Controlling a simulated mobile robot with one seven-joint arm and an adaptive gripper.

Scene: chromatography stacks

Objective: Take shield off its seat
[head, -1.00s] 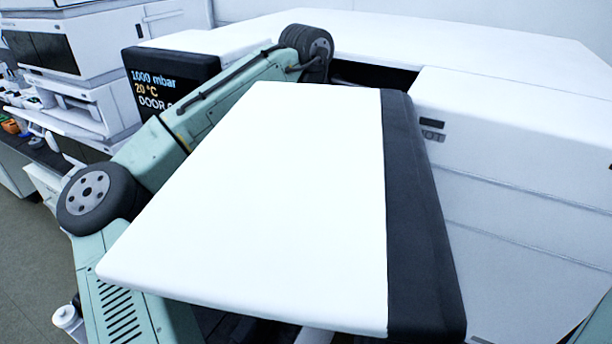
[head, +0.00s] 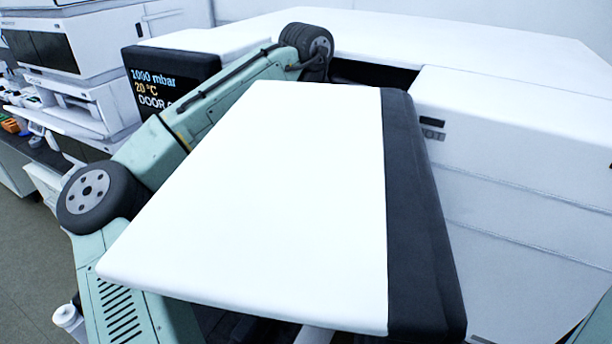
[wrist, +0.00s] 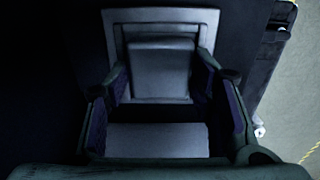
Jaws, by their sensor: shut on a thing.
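In the wrist view my gripper (wrist: 162,78) is shut, its two blue-padded fingers on either side of a grey block (wrist: 160,68), which appears to be the shield. The block lies in front of a paler square frame (wrist: 160,16), which appears to be its seat. I cannot tell whether block and frame touch. A nearer grey plate (wrist: 158,140) shows between the finger bases. In the head view the gripper and shield are hidden; my arm reaches behind a large white panel to a dark opening (head: 372,76).
The white panel (head: 275,200) with a black edge fills the foreground, close to my arm. A white instrument housing (head: 520,170) stands at right. A black display (head: 150,65) reads 1000 mbar, 20 °C. More instruments (head: 90,45) stand at back left. Floor shows at lower left.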

